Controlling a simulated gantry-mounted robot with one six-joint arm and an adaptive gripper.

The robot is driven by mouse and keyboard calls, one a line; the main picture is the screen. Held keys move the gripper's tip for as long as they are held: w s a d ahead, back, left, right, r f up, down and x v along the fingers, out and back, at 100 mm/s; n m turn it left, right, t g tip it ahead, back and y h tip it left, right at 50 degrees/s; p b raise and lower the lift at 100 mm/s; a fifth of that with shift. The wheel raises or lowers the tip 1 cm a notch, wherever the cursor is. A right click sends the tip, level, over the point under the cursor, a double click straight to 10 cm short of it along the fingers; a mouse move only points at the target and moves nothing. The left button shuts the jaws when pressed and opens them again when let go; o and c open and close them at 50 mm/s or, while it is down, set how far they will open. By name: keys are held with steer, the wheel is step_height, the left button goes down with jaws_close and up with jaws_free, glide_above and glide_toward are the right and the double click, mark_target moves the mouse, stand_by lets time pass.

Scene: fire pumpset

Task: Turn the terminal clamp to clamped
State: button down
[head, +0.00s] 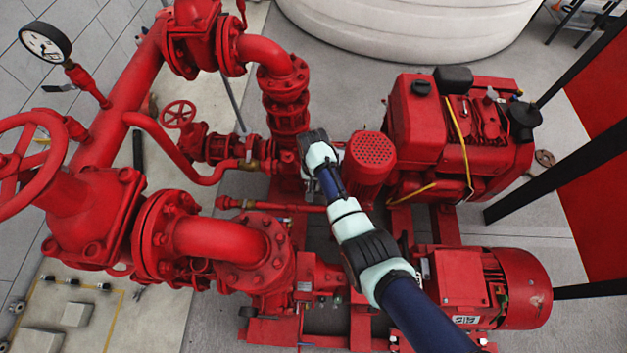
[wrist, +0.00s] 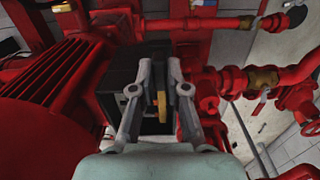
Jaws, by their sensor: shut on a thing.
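In the wrist view my gripper (wrist: 160,74) reaches over a black box (wrist: 125,75), its two grey fingers close together. Between them is a small dark and brass-coloured piece (wrist: 161,106), which appears to be the terminal clamp; the fingers are shut on it. Its exact angle, and whether it sits clamped, cannot be read. In the head view my arm comes in from the lower right and its end sits beside the red motor with a perforated top (head: 371,158). The fingertips and the clamp are hidden there.
A finned red motor (wrist: 50,90) stands close on the left in the wrist view. Red pipes and a valve (wrist: 232,82) crowd the right. In the head view a red engine (head: 455,130) stands right of the arm and thick red pipework (head: 215,240) left. Grey floor lies behind.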

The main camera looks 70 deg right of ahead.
steer(key=c, duration=1.2)
jaws_free()
steer(key=shift+o, duration=0.2)
step_height(320, 180, up, 12)
